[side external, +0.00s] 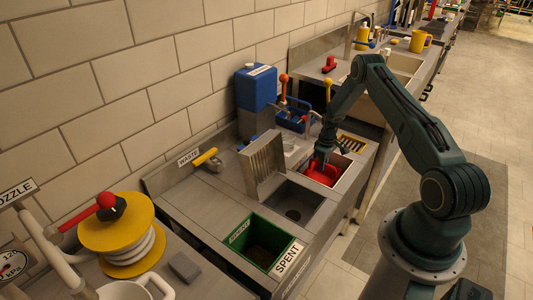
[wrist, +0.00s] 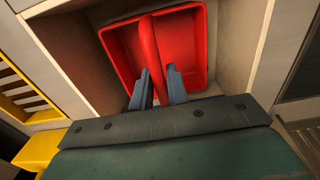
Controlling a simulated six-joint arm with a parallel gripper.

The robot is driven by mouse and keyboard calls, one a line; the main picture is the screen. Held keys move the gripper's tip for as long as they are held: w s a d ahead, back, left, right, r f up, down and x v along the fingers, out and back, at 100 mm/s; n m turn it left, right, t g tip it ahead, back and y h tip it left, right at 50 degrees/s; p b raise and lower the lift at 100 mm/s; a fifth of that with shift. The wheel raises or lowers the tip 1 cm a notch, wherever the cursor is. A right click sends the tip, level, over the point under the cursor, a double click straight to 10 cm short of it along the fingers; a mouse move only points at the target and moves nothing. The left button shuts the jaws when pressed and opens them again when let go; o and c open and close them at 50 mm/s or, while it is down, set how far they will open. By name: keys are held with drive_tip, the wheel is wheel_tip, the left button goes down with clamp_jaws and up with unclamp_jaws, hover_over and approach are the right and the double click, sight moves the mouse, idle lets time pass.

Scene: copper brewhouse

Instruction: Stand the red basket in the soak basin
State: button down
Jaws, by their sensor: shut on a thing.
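The red basket (side external: 322,173) is low in the right-hand basin (side external: 343,169) of the near counter. In the wrist view the basket (wrist: 188,48) is a shallow open tray with a raised handle, and pale basin walls (wrist: 236,40) stand on both sides of it. My gripper (side external: 321,157) points down over the basin. In the wrist view its blue fingers (wrist: 159,82) are shut on the basket's handle. I cannot tell whether the basket's underside touches the basin floor. No label on this basin is readable.
An upright ribbed rack (side external: 263,162) stands left of an empty sink (side external: 294,205). A green bin marked SPENT (side external: 240,232) is at the front left. Behind are a blue canister (side external: 256,88) and a blue caddy (side external: 291,122). A yellow slotted grate (side external: 350,143) lies beside the basin.

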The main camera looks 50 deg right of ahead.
drive_tip(key=c, duration=1.3)
unclamp_jaws()
wheel_tip(320, 180, up, 14)
drive_tip(key=shift+f, duration=0.15)
